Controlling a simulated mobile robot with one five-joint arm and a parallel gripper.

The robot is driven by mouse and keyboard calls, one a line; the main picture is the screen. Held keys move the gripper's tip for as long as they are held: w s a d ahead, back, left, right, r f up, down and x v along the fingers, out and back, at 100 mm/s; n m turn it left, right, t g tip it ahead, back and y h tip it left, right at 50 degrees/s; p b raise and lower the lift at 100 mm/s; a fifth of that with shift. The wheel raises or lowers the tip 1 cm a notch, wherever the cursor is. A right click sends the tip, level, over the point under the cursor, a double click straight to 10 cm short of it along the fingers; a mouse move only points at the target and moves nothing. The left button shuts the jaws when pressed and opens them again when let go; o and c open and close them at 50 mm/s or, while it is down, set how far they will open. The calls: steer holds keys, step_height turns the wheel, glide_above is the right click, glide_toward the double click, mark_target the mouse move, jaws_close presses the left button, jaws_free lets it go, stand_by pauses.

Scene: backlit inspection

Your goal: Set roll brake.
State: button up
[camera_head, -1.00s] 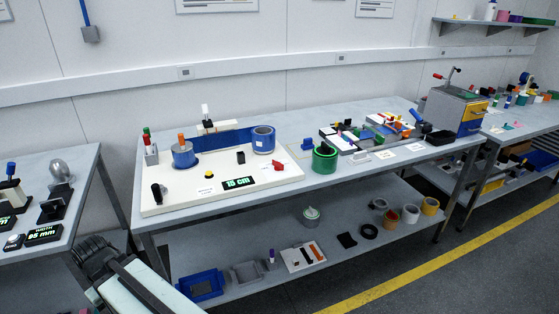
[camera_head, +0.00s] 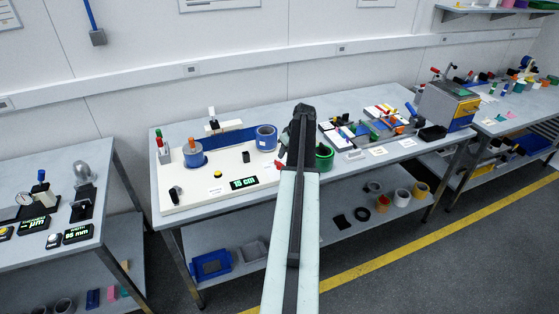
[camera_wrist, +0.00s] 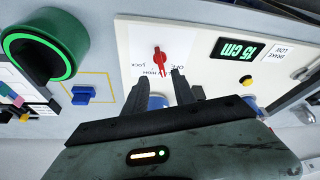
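The white board (camera_head: 195,200) carries a green 15 cm display (camera_head: 243,183), a yellow button (camera_head: 218,174) and a black lever (camera_head: 175,193). Another bench (camera_head: 85,232) stands left, across a gap.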

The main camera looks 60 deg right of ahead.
mark_target(280, 163)
steer(key=b+x, duration=0.7)
steer(key=x, duration=0.1)
steer(key=shift+a, duration=0.15)
steer(key=shift+r, duration=0.1)
